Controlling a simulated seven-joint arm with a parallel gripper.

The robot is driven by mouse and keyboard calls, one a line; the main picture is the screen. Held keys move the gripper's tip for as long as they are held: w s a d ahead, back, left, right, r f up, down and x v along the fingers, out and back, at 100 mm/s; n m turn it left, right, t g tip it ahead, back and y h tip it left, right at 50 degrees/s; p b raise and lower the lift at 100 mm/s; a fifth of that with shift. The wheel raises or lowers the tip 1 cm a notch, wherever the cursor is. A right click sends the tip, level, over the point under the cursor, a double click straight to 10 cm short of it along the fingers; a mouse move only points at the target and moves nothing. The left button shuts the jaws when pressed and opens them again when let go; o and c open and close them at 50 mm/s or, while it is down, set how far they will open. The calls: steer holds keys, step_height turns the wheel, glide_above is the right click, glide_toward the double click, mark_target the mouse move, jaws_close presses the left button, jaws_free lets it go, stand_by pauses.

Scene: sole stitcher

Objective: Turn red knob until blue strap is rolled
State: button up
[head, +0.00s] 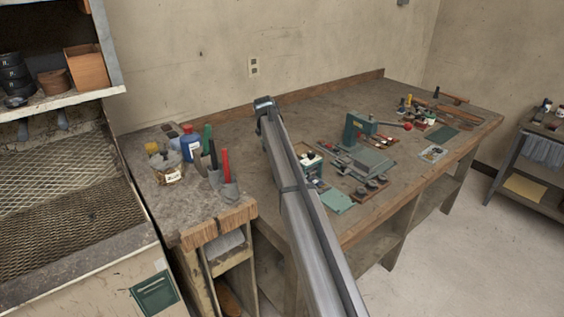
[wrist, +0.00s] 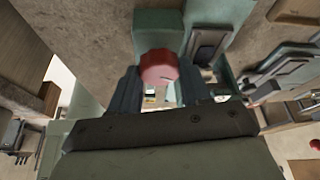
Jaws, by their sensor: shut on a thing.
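The red knob (wrist: 158,67) is in the wrist view, rounded on top, in front of a green block (wrist: 158,32). My gripper (wrist: 159,80) has one dark finger on each side of the knob and is shut on it. A pale blue-green strip (wrist: 85,98) runs along the left of the wrist view; I cannot tell whether it is the blue strap. In the head view my arm crosses the bench, and my gripper and the held knob do not show.
The workbench (head: 232,131) holds a green machine (head: 360,128) with a red-ended lever (head: 407,126), small tools and bottles. The bench's back middle is clear.

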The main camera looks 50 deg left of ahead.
stand_by(0.5)
steer(key=o, duration=1)
